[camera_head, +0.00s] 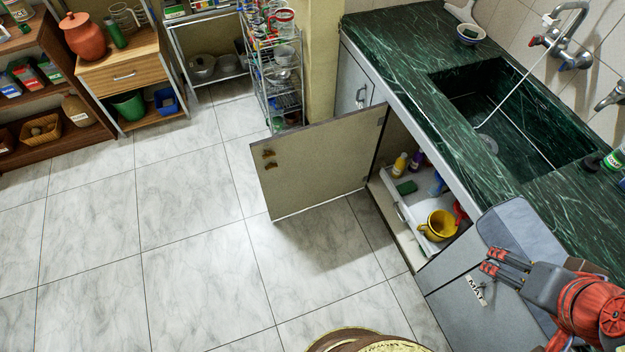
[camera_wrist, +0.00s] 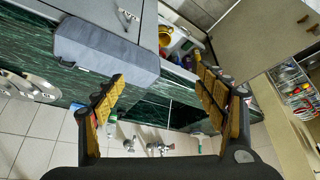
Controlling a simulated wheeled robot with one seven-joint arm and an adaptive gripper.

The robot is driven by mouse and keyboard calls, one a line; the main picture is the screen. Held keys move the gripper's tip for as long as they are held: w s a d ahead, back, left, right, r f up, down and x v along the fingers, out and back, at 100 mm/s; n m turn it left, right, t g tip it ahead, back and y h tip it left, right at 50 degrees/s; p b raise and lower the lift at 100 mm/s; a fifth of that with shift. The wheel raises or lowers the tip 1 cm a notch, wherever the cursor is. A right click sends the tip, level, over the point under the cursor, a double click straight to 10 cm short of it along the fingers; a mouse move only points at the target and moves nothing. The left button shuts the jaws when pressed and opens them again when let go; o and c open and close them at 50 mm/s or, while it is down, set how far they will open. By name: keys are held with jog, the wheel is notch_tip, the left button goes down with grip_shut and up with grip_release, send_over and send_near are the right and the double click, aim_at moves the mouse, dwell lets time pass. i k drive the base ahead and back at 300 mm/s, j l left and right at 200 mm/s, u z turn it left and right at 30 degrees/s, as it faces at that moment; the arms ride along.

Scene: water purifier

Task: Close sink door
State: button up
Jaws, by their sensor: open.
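The sink door (camera_head: 315,165) stands wide open in the head view, swung out over the floor from its hinge side by the dark green marble counter. Its beige inner face shows, with small brass-coloured fittings near the free edge. In the wrist view the door (camera_wrist: 250,35) is at the upper right. The open sink cabinet (camera_head: 408,222) holds a yellow mug (camera_head: 438,226), bottles and a green sponge. My gripper (camera_head: 492,261) is open and empty, in front of the grey panel right of the opening, apart from the door. Its spread fingers also show in the wrist view (camera_wrist: 158,72).
A grey mat (camera_head: 520,240) hangs over the counter edge near my gripper. A wire rack (camera_head: 280,75) stands beyond the door, beside a wall pillar. The tiled floor (camera_head: 180,240) left of the door is clear. A round brown object (camera_head: 365,341) is at the bottom edge.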

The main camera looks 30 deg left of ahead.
aim_at(318, 162)
jog(key=k+z, duration=0.15)
jog(key=z, duration=0.25)
jog(key=k+z, duration=0.15)
jog(key=z, duration=0.25)
jog(key=j+z, duration=0.15)
jog(key=j, duration=0.35)
jog(key=k+j+z, duration=0.1)
jog(key=j, duration=0.45)
jog(key=k+j+z, duration=0.15)
jog(key=j, duration=0.35)
jog(key=k+j, duration=0.1)
jog(key=j, duration=0.4)
jog(key=k+j, duration=0.1)
jog(key=j, duration=0.35)
jog(key=k+j, duration=0.15)
jog(key=j, duration=0.35)
jog(key=k+j, duration=0.1)
jog(key=j, duration=0.4)
jog(key=k+j, duration=0.1)
jog(key=j, duration=0.35)
jog(key=k+j, duration=0.1)
jog(key=j, duration=0.4)
jog(key=k+j, duration=0.1)
jog(key=j, duration=0.4)
jog(key=k+u, duration=0.1)
jog(key=u, duration=0.25)
jog(key=k+j+u, duration=0.1)
jog(key=u, duration=0.25)
jog(key=k+j+u, duration=0.1)
jog(key=u, duration=0.25)
